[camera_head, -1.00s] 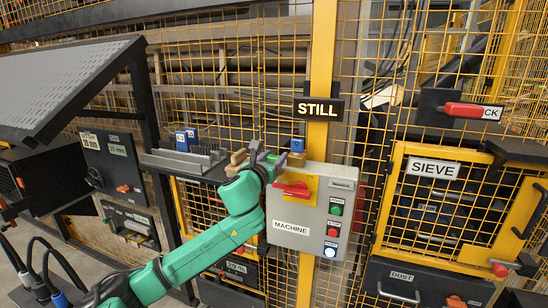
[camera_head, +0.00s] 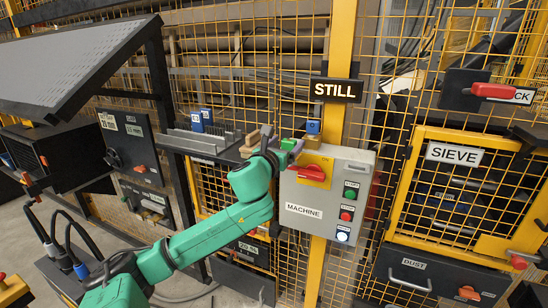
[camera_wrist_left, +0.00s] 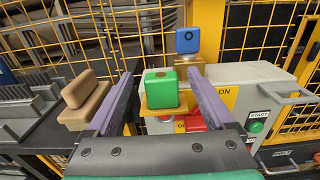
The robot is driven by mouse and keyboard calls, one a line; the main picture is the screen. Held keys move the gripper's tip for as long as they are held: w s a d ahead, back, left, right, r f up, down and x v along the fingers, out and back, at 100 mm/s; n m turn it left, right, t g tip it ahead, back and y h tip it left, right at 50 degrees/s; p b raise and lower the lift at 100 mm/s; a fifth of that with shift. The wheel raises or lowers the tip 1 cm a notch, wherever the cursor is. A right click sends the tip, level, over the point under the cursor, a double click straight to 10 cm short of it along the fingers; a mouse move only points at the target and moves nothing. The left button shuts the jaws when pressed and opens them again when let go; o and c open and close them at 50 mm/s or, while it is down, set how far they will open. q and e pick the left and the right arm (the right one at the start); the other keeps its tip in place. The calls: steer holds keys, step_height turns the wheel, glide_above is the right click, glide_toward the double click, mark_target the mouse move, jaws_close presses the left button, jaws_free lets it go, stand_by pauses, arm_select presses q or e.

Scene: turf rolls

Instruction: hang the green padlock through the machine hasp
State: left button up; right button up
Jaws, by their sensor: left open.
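The green padlock (camera_wrist_left: 161,88) shows in the left wrist view as a green block with a brown spot on top, on a tan-yellow support. It lies ahead, between the lines of my left gripper's purple fingers (camera_wrist_left: 122,100), which are spread apart. Contact is not visible. In the head view, my left gripper (camera_head: 283,151) is at the right end of the shelf, with the green padlock (camera_head: 288,143) beside it. The grey MACHINE box (camera_head: 329,205) carries a red handle (camera_head: 307,173) on a yellow plate. The hasp itself is not clearly distinguishable. My right gripper is not in view.
A blue padlock (camera_wrist_left: 187,40) stands on a tan block behind the green one. A tan stepped block (camera_wrist_left: 87,100) lies left of my fingers. A grey slotted rack (camera_head: 195,141) fills the shelf's left. A yellow post (camera_head: 340,40) and mesh stand behind.

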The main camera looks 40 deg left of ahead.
arm_select(q)
steer(key=p+v, duration=0.4)
steer(key=v, duration=0.8)
steer(key=shift+s+d+p, duration=0.2)
steer(key=shift+s+p, duration=0.1)
steer(key=shift+p, duration=0.1)
